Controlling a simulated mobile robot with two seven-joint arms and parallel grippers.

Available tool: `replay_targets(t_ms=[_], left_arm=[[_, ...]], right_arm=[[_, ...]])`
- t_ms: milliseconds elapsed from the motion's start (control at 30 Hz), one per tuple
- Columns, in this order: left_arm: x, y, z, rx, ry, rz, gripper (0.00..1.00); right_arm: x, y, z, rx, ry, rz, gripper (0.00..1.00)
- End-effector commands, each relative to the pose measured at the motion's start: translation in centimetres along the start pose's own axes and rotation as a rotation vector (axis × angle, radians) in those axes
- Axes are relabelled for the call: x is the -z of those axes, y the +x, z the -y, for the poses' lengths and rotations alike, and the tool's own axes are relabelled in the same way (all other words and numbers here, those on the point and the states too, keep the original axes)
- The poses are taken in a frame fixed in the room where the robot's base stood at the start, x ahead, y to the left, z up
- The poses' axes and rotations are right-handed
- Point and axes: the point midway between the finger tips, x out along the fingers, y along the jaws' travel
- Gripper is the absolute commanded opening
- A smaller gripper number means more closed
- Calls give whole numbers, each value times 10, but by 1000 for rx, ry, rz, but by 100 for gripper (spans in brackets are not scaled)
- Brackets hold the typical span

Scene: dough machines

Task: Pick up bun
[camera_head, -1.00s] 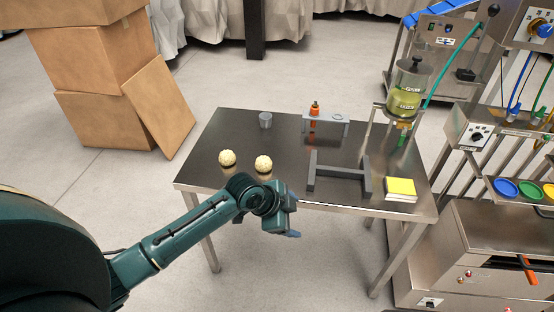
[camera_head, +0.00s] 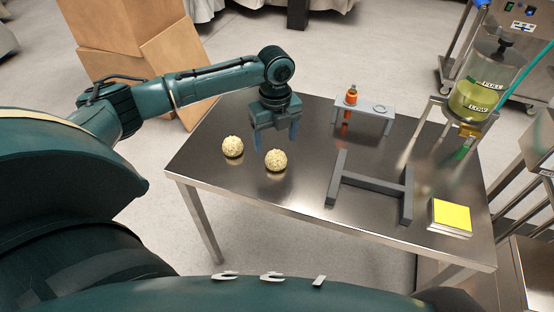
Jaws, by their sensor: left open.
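Two round, pale, speckled buns sit on the steel table: the left bun (camera_head: 232,147) and the right bun (camera_head: 276,160), a short gap apart. My left gripper (camera_head: 275,136) points down over the table, behind and above the buns, with its blue-grey fingers apart and nothing seen between them. It appears closest to the right bun and does not visibly hold it. My right gripper is not in view.
The steel table (camera_head: 300,191) also carries a grey H-shaped stand (camera_head: 372,186), a small rack (camera_head: 378,110) with an orange bottle (camera_head: 351,96), a yellow pad (camera_head: 452,216) and a dispenser (camera_head: 481,92) at right. Cardboard boxes (camera_head: 125,25) stand behind. The table's front left is clear.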

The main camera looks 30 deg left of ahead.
Motion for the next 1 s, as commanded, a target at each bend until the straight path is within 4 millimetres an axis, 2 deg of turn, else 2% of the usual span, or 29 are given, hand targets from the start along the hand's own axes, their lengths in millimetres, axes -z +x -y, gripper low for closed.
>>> replay_targets(t_ms=[33, 267, 533, 867, 1000], left_arm=[[0, 8, 0, 0, 0, -1, 74], [-1, 24, 1, 1, -2, 1, 74], [-4, 63, 3, 2, 0, 1, 74], [-4, 69, 3, 3, 0, 1, 74], [-4, 69, 3, 3, 0, 1, 62]], right_arm=[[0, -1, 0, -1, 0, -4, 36], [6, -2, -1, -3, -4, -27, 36], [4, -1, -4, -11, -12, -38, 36], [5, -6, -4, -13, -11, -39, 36], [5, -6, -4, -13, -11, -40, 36]])
